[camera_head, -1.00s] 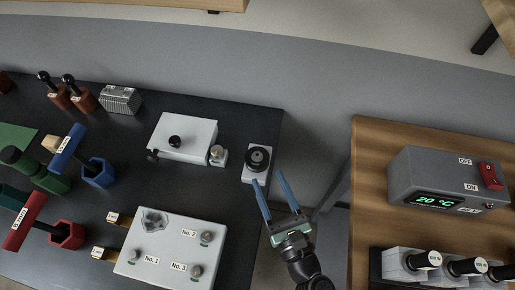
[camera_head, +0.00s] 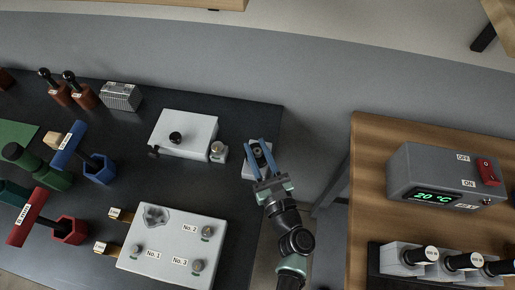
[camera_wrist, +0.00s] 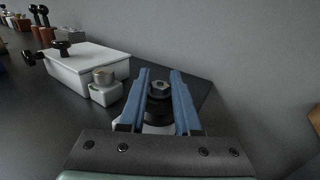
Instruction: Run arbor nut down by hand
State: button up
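A white block (camera_head: 250,173) stands at the right edge of the dark bench. It bears a dark round piece with a small grey nut (camera_head: 258,153) at its centre, which looks like the arbor nut. In the wrist view the nut (camera_wrist: 159,88) sits between the two blue fingers, with dark round parts below it. My gripper (camera_head: 261,145) is open, with one finger on each side of the nut. A gap seems to show beside the nut, but I cannot tell whether either finger touches it. The fingers hide part of the dark piece and block.
A white box (camera_head: 188,132) with black knobs and a small block with a metal cap (camera_head: 217,151) stand left of my gripper. A white panel (camera_head: 160,258) with several numbered knobs lies nearer. A grey temperature unit (camera_head: 425,165) sits on the wooden table to the right, across a gap.

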grip_shut()
jog(key=shift+f+h+b, duration=0.1)
jog(key=shift+h+b, duration=0.2)
jog(key=m+h+b, duration=0.2)
jog(key=h+b, duration=0.1)
jog(key=m+t+h+b, duration=0.1)
jog(key=b, duration=0.1)
jog(key=shift+f, duration=0.3)
jog(key=m+h+b, duration=0.1)
jog(key=h+b, duration=0.1)
jog(key=b, duration=0.2)
jog(key=shift+m+h, duration=0.4)
jog(key=shift+r+m+h+b, duration=0.25)
jog(key=shift+m+h+b, duration=0.25)
jog(key=shift+h+b, duration=0.4)
jog(key=shift+r, duration=0.15)
jog(key=o, duration=0.5)
grip_release()
